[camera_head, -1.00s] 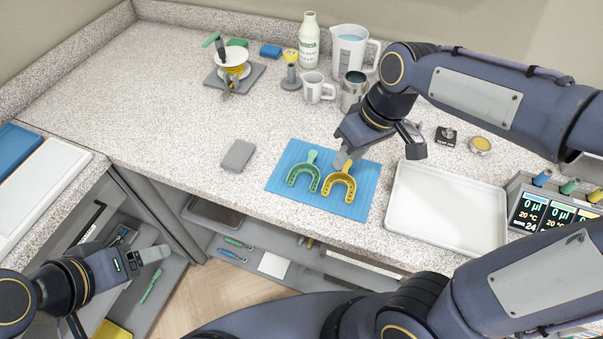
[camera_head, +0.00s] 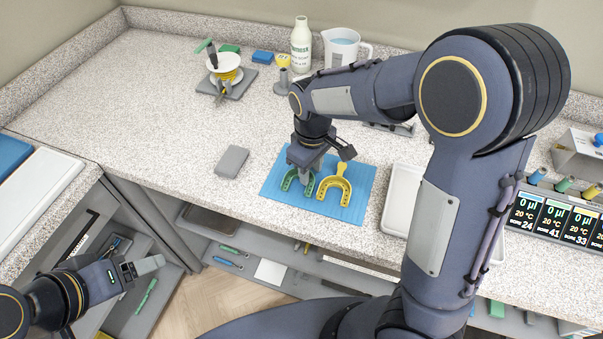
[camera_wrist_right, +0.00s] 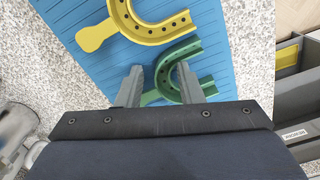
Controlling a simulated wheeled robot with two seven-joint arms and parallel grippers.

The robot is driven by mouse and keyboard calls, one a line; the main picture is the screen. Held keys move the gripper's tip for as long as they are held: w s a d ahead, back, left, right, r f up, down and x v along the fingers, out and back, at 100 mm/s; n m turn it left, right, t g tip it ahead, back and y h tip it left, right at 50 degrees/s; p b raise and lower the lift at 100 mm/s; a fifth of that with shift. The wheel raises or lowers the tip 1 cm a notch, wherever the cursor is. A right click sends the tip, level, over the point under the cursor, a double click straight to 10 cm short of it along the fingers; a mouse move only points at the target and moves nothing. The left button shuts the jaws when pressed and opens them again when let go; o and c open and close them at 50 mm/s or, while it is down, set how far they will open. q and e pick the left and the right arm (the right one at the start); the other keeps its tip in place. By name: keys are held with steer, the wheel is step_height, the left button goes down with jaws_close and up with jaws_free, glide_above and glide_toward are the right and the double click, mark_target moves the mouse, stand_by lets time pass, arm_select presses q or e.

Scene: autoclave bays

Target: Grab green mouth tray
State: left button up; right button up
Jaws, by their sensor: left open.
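The green mouth tray (camera_head: 290,181) lies on the blue ribbed mat (camera_head: 347,207), partly hidden by my right gripper in the head view. My right gripper (camera_head: 304,177) is over its handle end. In the right wrist view, the open fingers of the right gripper (camera_wrist_right: 160,82) straddle part of the green tray (camera_wrist_right: 180,60), one on each side. I cannot tell whether they touch it. A yellow mouth tray (camera_head: 333,183) lies just right of it, and shows in the wrist view too (camera_wrist_right: 150,28). My left gripper (camera_head: 150,264) is open and empty at the lower left, off the counter.
A grey block (camera_head: 232,161) lies left of the mat. A white tray (camera_head: 400,200) stands to the right, partly behind my right arm. A bottle (camera_head: 301,48) and a measuring jug (camera_head: 343,48) stand at the back. The counter's left part is mostly clear.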

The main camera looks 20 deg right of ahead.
steer(key=shift+f, duration=0.25)
jaws_close()
steer(key=shift+r, duration=0.1)
